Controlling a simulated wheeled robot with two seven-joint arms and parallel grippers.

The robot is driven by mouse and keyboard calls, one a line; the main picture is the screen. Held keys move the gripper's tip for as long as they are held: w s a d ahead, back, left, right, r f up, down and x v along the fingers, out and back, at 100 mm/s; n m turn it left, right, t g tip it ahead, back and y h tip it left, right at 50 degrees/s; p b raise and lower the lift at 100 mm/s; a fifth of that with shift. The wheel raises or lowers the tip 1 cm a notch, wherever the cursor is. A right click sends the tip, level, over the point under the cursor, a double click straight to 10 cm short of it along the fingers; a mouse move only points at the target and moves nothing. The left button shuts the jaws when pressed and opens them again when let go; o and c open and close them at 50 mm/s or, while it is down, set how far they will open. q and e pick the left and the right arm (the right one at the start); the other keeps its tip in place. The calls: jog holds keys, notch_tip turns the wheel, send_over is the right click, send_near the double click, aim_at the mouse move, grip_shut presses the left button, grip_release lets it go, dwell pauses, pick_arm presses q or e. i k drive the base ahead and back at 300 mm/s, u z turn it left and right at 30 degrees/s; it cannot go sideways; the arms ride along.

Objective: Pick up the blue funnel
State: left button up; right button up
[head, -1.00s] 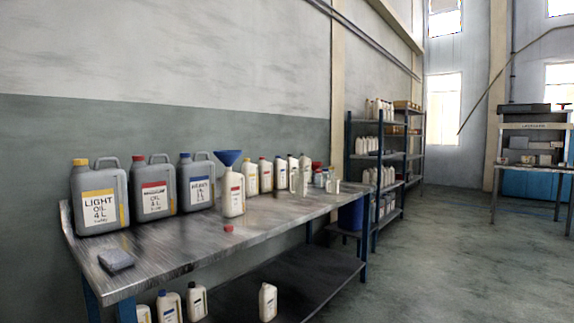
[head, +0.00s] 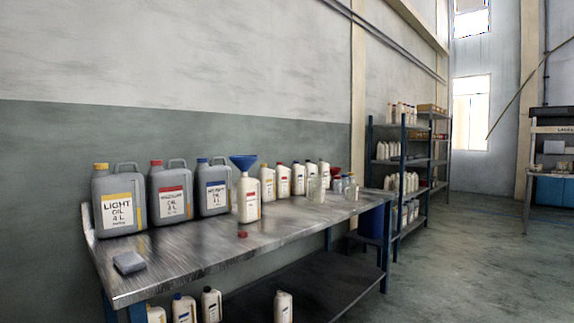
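The blue funnel (head: 243,161) sits in the neck of a white bottle (head: 249,198) on the metal workbench (head: 190,258). The bottle stands upright, near the middle of the bench. Neither of my grippers shows in the head view.
Three grey oil cans, with yellow (head: 118,200), red (head: 171,193) and blue (head: 213,188) caps, stand left of the funnel. Several bottles and glass jars (head: 316,189) stand to its right. A red cap (head: 242,234) and a grey block (head: 128,262) lie in front. The floor at right is clear.

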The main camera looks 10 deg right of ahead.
aim_at(243, 163)
jog(key=z, duration=0.6)
jog(key=k, duration=0.65)
jog(key=z, duration=0.8)
jog(key=i, duration=0.85)
jog(key=u, duration=0.7)
jog(key=i, duration=0.8)
jog(key=u, duration=0.9)
